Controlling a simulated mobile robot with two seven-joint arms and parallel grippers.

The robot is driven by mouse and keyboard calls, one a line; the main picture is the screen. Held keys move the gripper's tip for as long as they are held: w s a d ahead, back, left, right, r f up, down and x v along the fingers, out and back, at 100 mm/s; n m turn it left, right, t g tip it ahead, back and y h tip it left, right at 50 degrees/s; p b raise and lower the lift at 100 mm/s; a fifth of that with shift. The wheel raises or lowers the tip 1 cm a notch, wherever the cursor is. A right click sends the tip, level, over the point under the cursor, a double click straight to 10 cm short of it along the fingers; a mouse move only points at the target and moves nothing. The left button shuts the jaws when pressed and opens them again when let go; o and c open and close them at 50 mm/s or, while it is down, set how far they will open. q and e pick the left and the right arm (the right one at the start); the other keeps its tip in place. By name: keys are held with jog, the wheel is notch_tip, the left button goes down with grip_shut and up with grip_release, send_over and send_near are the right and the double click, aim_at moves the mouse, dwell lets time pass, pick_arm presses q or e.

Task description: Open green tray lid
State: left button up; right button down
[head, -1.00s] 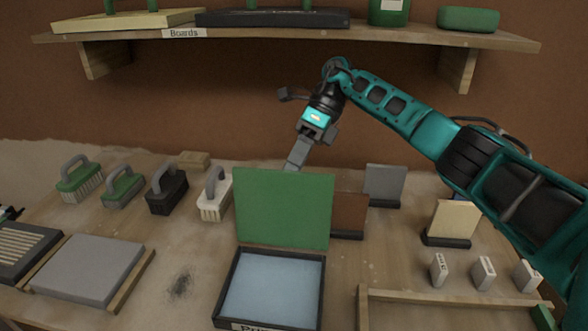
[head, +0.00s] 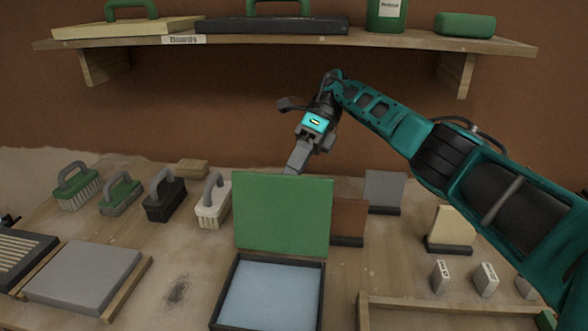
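The green tray lid (head: 283,213) stands upright at the back edge of its black-framed tray (head: 322,292). The tray is open toward me, and a pale blue surface (head: 268,292) shows inside. My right gripper (head: 296,160) reaches down from above, just behind the lid's top edge. Its grey fingers look close together. Their tips are at or behind the lid's edge, so I cannot tell whether they touch it or are shut. My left gripper cannot be made out.
Several brushes (head: 165,196) stand left of the lid. A grey board (head: 85,273) lies at the left. Upright brown (head: 348,219), grey (head: 385,189) and cream (head: 452,228) panels stand to the right. A wooden shelf (head: 300,40) spans the back wall above my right arm.

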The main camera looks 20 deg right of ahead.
jog(key=c, duration=1.5)
grip_release()
jog(key=shift+w+d+f, duration=0.1)
jog(key=shift+d+f, duration=0.2)
jog(key=shift+f, duration=0.45)
jog(key=shift+c, duration=0.2)
jog(key=shift+o, duration=0.7)
jog(key=shift+w+f, duration=0.15)
pick_arm(q)
jog(key=shift+w+f, duration=0.1)
jog(key=shift+f, duration=0.1)
pick_arm(e)
jog(key=shift+o, duration=1.4)
jog(key=shift+w, duration=0.1)
pick_arm(q)
jog(key=shift+f, duration=0.1)
pick_arm(e)
jog(key=shift+r, duration=0.25)
